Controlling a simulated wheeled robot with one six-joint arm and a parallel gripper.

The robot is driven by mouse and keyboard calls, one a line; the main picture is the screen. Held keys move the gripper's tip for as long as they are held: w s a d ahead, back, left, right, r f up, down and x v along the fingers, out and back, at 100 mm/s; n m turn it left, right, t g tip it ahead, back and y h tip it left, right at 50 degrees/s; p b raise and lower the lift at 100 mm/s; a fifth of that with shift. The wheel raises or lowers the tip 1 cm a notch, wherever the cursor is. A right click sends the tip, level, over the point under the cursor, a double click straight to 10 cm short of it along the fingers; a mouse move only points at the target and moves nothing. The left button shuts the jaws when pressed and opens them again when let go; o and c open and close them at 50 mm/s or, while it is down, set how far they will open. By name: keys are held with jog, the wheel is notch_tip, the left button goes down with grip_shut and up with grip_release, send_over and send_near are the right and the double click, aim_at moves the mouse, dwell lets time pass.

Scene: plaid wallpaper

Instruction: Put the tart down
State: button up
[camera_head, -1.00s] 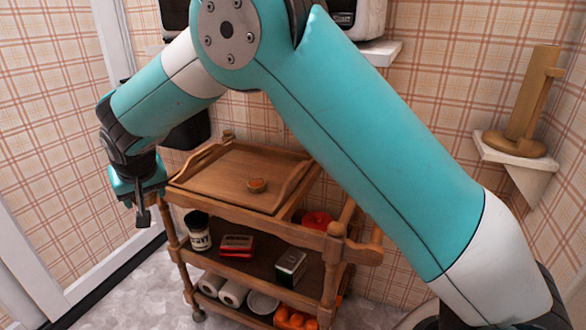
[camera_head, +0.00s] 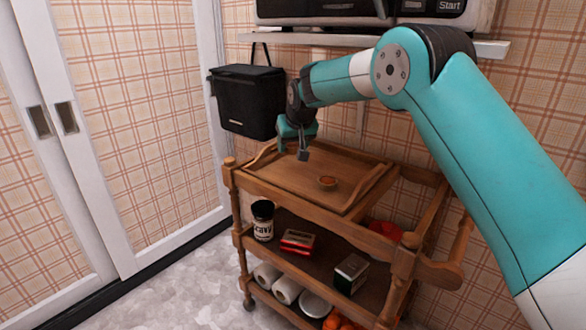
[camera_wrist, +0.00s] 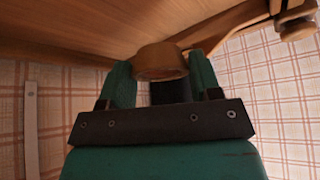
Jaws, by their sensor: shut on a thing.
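My gripper (camera_head: 303,153) is above the left part of the wooden tray (camera_head: 290,172) on top of the cart. In the wrist view its two green fingers (camera_wrist: 162,82) are shut on a round brown tart (camera_wrist: 160,62). The held tart cannot be made out in the head view. The gap between the held tart and the tray is hard to judge.
The wooden cart (camera_head: 245,190) has raised rails and a tray with raised side handles. Lower shelves hold a jar (camera_head: 262,220), a red box (camera_head: 298,241) and a dark tin (camera_head: 350,272). A black bin (camera_head: 248,102) hangs behind my gripper. The tray's middle is bare.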

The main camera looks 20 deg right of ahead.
aim_at(291, 172)
jog(key=shift+f+b, duration=1.3)
jog(key=shift+f, duration=2.2)
jog(key=o, duration=0.9)
jog(key=shift+p+v, duration=1.15)
jog(key=shift+v, duration=2.7)
jog(key=shift+a, duration=0.1)
jog(key=shift+r, duration=0.1)
